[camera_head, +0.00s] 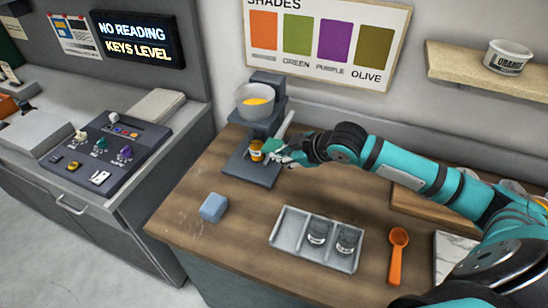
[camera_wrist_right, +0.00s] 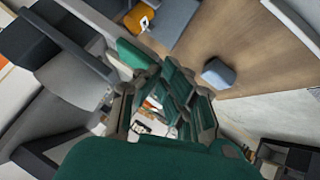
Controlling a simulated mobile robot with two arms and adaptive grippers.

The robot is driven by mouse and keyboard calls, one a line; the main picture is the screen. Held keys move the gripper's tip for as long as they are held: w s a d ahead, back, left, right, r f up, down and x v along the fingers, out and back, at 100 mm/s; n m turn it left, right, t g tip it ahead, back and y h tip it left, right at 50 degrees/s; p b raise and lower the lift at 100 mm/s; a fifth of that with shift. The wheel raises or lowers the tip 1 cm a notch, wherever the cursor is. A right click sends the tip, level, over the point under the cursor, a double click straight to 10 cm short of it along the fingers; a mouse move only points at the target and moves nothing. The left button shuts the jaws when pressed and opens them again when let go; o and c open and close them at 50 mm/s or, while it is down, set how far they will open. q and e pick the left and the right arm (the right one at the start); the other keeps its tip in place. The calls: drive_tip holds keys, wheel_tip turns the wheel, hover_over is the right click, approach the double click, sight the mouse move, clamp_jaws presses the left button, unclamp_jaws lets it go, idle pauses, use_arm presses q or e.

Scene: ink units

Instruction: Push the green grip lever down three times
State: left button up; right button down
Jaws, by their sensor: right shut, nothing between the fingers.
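The dark grey dispenser (camera_head: 268,122) stands at the back of the wooden counter, with a grey bowl (camera_head: 255,110) of orange contents on top. Its lever carries a green grip (camera_head: 270,146) in the head view; the grip (camera_wrist_right: 132,53) also shows in the right wrist view, on a grey arm. My right gripper (camera_head: 277,153) is shut and empty, right beside the green grip. In the wrist view its fingers (camera_wrist_right: 160,82) lie close to the grip; I cannot tell if they touch. An orange jar (camera_head: 256,151) stands on the dispenser's base. My left gripper is not in view.
A blue-grey block (camera_head: 213,207), a grey tray (camera_head: 288,221) with two jars and an orange scoop (camera_head: 397,255) lie nearer on the counter. A control panel (camera_head: 105,150) is on the left bench. The counter between dispenser and tray is clear.

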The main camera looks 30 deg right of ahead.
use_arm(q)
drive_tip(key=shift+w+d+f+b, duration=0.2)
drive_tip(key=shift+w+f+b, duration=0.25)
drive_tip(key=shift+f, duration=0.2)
use_arm(e)
drive_tip(key=v, duration=0.4)
drive_tip(key=shift+s+d+r, duration=0.1)
drive_tip(key=shift+s+r, duration=0.2)
drive_tip(key=shift+d, duration=0.1)
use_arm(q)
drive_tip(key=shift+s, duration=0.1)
